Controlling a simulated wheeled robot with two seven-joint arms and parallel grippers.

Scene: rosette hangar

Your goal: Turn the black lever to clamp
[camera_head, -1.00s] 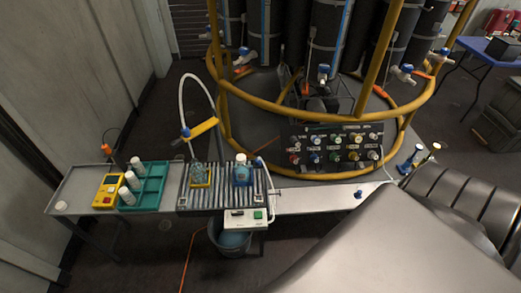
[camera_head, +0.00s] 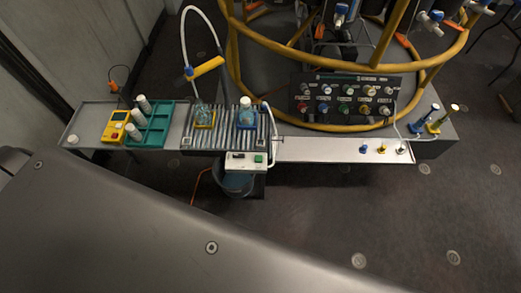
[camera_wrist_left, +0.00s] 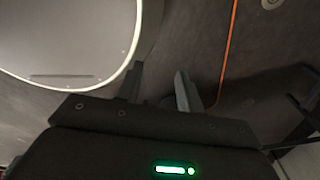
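I cannot make out a black lever for certain in either view. A yellow clamp-like piece (camera_head: 207,67) sits on the white hose (camera_head: 184,35) above the bench in the head view; any lever on it is too small to tell. My left gripper (camera_wrist_left: 159,70) shows in the left wrist view with its two fingers apart and nothing between them. It is over the dark floor, away from the bench things. My left gripper does not show in the head view. My right gripper is in neither view.
The narrow bench holds a yellow meter (camera_head: 115,127), a teal rack (camera_head: 158,123), a ribbed plate (camera_head: 222,133) with two bottles, and small knobs at right. A valve panel (camera_head: 345,98) and yellow ring frame (camera_head: 300,57) stand behind. An orange cable (camera_wrist_left: 231,45) crosses the floor.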

